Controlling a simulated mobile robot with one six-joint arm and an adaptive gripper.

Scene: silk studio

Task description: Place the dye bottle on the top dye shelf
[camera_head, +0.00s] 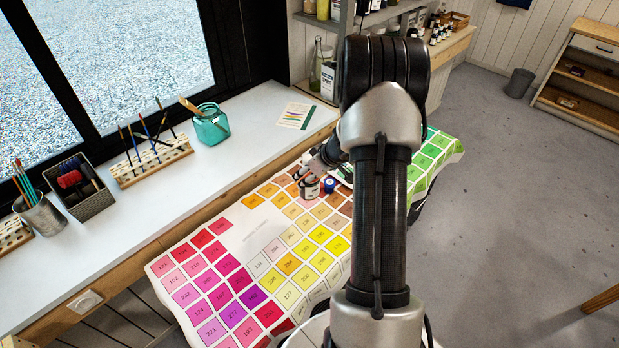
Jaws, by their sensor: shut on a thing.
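My arm hides part of the gripper, and I cannot tell whether the bottle touches the cloth. A small blue-capped item (329,185) is just to its right. The dye shelf (318,20) stands at the back, with bottles on its upper board and a clear bottle (317,62) on a lower level. My arm covers much of the shelf.
A long white counter (150,215) under the window holds a teal jar (211,127), brush racks (150,160), a dark basket (78,185) and a paper card (295,116). A wooden shelf unit (590,75) and a bin (519,83) stand far right. The grey floor between is mostly clear.

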